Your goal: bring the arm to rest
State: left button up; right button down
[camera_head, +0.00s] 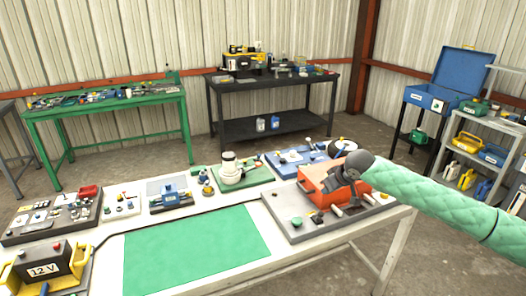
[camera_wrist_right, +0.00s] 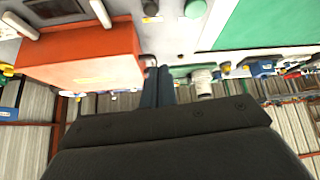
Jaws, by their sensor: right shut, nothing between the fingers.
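My right arm, in a green padded sleeve (camera_head: 440,205), comes in from the right in the head view. Its dark right gripper (camera_head: 322,200) is over the orange box (camera_head: 317,178) on the white workbench. In the right wrist view the two dark fingers of the right gripper (camera_wrist_right: 158,72) are together with nothing between them. The orange box (camera_wrist_right: 85,58) fills the upper left there, beside the fingers; whether they touch it I cannot tell. My left gripper is not in view.
The white workbench (camera_head: 340,236) carries a green mat (camera_head: 195,250), a yellow 12 V battery unit (camera_head: 45,268) and several fixture boards. A green table (camera_head: 110,103), a black table (camera_head: 275,80) and a grey shelf (camera_head: 480,130) stand behind. The mat is clear.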

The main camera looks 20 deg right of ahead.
jog(key=shift+f, duration=0.1)
jog(key=s+a+f+n+g+y, duration=0.1)
jog(key=s+a+f, duration=0.7)
jog(key=a+f, duration=0.15)
jog(key=s+a+f+n, duration=0.1)
jog(key=s+a+f, duration=0.7)
jog(key=a, duration=0.2)
jog(key=s+a+f+m+g+h, duration=0.1)
jog(key=s+a+f, duration=0.1)
jog(key=s, duration=0.6)
jog(key=s+a+f+m+g, duration=0.1)
jog(key=s+a+f, duration=0.1)
jog(key=s, duration=0.6)
jog(key=s+a+f+m+h, duration=0.1)
jog(key=s+a+f, duration=0.1)
jog(key=s, duration=0.5)
notch_tip(320, 180, down, 21)
jog(key=w+a+g, duration=0.1)
jog(key=w, duration=0.1)
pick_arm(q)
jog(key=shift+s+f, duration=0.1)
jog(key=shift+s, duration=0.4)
pick_arm(e)
jog(key=s+f, duration=0.3)
jog(key=f, duration=0.8)
jog(key=s+a+f+g, duration=0.1)
jog(key=s+f, duration=0.3)
jog(key=f, duration=0.7)
jog(key=shift+s+f+n+y, duration=0.25)
jog(key=shift+n+y, duration=0.05)
